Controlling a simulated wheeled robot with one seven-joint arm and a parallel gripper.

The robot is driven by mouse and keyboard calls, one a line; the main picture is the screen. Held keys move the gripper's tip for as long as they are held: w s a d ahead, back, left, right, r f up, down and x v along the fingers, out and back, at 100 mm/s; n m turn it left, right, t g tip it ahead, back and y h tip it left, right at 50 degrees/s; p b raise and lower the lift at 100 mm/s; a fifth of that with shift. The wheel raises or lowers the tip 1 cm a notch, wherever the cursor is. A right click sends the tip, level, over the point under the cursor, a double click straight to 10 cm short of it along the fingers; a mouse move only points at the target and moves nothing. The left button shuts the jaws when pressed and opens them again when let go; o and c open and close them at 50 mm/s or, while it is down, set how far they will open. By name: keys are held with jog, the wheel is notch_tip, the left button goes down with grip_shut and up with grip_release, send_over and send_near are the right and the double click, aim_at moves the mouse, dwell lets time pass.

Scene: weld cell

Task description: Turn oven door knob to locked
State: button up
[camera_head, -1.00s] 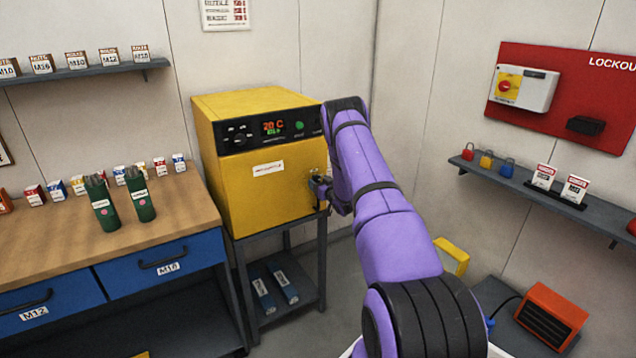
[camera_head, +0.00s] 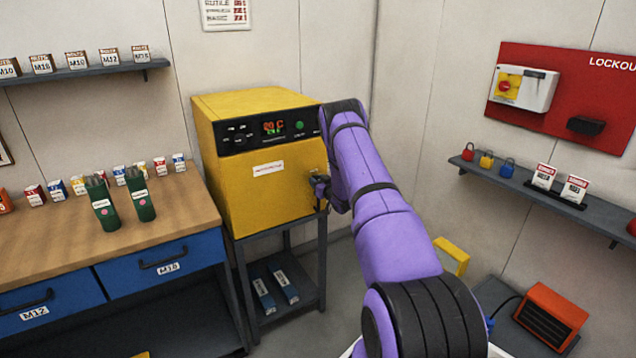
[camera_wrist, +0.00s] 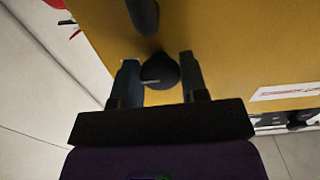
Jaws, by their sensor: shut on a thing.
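The yellow oven (camera_head: 265,188) stands on a dark metal stand, with a black control panel (camera_head: 268,130) along its upper front. Its door shows a white label and a small dark fitting at the right edge. In the wrist view the round black door knob (camera_wrist: 160,71) sits between the two fingers of my gripper (camera_wrist: 158,76), which is shut on it. A dark bar or handle (camera_wrist: 144,15) lies just beyond the knob. In the head view my gripper (camera_head: 319,187) is at the door's right edge, mostly hidden by my purple arm. I cannot read the knob's lock position.
A wooden bench (camera_head: 165,218) with two green canisters (camera_head: 140,194) and small boxes stands left of the oven. The stand's lower shelf holds two blue packs (camera_head: 286,283). A red lockout board (camera_head: 560,90) and a shelf (camera_head: 560,200) are on the right wall.

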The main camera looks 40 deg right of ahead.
jog(key=n, duration=0.8)
jog(key=shift+n, duration=0.4)
jog(key=n, duration=0.4)
jog(key=shift+n, duration=0.3)
jog(key=n, duration=0.4)
jog(key=o, duration=0.9)
